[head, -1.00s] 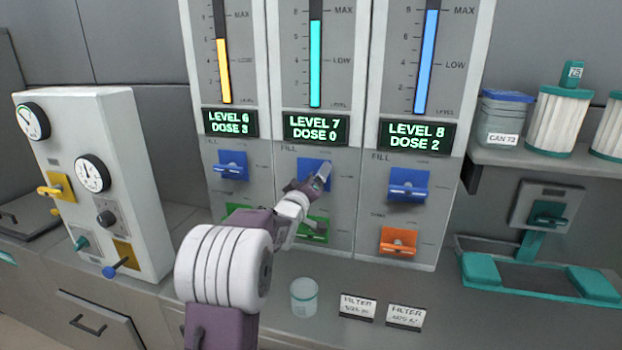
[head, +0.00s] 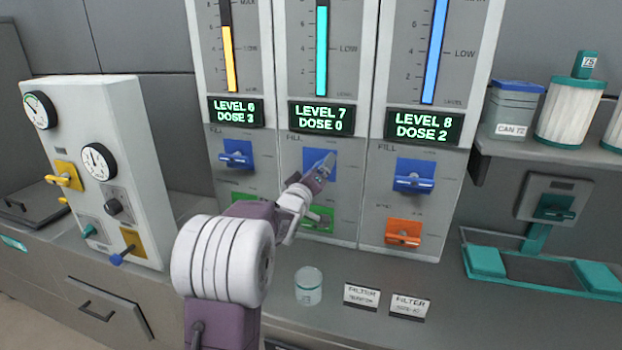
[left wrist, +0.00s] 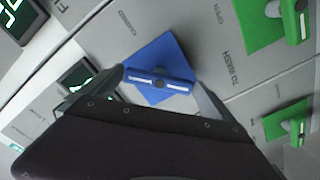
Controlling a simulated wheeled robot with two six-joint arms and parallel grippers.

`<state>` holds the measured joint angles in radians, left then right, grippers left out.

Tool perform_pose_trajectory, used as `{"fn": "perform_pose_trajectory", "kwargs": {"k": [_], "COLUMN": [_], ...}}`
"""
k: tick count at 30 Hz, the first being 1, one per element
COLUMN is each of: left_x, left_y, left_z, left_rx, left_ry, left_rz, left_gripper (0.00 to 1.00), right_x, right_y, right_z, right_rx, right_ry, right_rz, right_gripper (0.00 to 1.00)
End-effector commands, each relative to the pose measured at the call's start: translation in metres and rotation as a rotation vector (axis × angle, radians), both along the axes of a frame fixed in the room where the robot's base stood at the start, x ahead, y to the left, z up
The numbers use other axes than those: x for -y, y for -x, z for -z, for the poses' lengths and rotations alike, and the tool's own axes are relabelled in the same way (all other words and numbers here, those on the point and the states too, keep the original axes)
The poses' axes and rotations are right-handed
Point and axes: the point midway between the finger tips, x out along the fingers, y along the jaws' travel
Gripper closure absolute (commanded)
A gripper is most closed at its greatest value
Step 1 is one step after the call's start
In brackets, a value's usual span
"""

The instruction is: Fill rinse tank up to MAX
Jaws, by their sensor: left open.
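Three tank columns stand side by side, each with a level bar, a green display and a blue FILL lever. The middle column's display (head: 321,118) reads LEVEL 7, DOSE 0, with a teal bar (head: 321,55); its MAX mark is out of view. I cannot read which column is the rinse tank. My left gripper (head: 325,167) is at the middle blue FILL lever, partly hiding it. In the left wrist view, the blue lever's bar (left wrist: 160,82) lies between the open fingers. I cannot tell whether they touch it. My right gripper is not in view.
The left column (head: 235,113) reads LEVEL 6, DOSE 3; the right one (head: 423,126) LEVEL 8, DOSE 2. Green levers sit below the left and middle FILL levers, an orange lever (head: 403,233) at right. A gauge box (head: 95,170) stands left. A clear cup (head: 309,287) stands in front.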

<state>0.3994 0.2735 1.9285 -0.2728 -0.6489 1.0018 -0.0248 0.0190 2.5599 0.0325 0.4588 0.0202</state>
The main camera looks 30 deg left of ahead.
Motion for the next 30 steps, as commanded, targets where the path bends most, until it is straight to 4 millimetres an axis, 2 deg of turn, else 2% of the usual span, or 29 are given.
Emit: {"fn": "perform_pose_trajectory", "kwargs": {"k": [6, 12, 30], "left_x": [0.009, 0.015, 0.017], "left_y": [0.04, 0.067, 0.071], "left_z": [-0.001, 0.0, 0.0], "left_rx": [0.004, 0.001, 0.002], "left_ry": [0.0, 0.0, 0.0], "left_rz": [-0.002, -0.001, -0.001], "left_gripper": [0.0, 0.0, 0.0], "right_x": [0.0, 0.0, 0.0], "right_y": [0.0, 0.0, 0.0], "right_z": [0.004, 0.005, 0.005], "right_rx": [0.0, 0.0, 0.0], "right_ry": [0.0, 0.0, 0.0], "right_rz": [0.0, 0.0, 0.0], "right_gripper": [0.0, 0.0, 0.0]}}
